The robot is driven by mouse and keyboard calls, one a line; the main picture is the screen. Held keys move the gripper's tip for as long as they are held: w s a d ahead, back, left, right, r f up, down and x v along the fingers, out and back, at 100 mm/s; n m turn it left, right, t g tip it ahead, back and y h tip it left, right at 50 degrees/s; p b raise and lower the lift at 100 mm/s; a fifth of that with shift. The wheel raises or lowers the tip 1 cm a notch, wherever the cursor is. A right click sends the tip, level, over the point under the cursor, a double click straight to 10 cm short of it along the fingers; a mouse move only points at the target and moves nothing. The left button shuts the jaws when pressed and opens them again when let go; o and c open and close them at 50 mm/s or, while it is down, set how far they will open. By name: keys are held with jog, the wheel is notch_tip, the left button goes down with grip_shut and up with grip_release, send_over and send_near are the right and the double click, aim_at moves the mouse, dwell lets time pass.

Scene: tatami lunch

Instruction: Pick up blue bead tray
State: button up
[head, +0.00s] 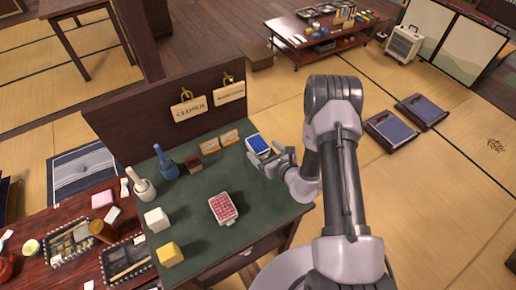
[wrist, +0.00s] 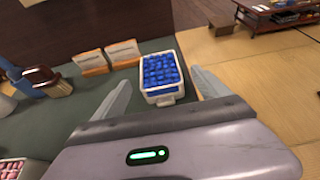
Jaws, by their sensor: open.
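The blue bead tray (head: 258,144) is a small white tray filled with blue beads, on the far right part of the green table top. In the wrist view the tray (wrist: 162,78) lies ahead of my gripper, and its near tab lies in line with the gap between the fingers. My gripper (head: 277,158) is at the table's right edge beside the tray. In the wrist view my gripper (wrist: 160,98) is open, with one finger on each side of the tray's near part. I cannot tell whether either finger touches it.
A tray of pink beads (head: 223,208) lies mid-table. Two card holders (head: 220,142) and a small brush (head: 193,165) stand left of the blue tray. Blue (head: 166,163) and white (head: 143,186) bell-shaped items stand further left. A dark panel (head: 170,110) rises behind the table.

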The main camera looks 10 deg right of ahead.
aim_at(261, 147)
jog(key=b+x, duration=0.1)
jog(key=x, duration=0.4)
jog(key=shift+w+a+f+b, duration=0.1)
jog(key=shift+w+b, duration=0.1)
jog(key=shift+b, duration=0.2)
jog(key=c, duration=1.6)
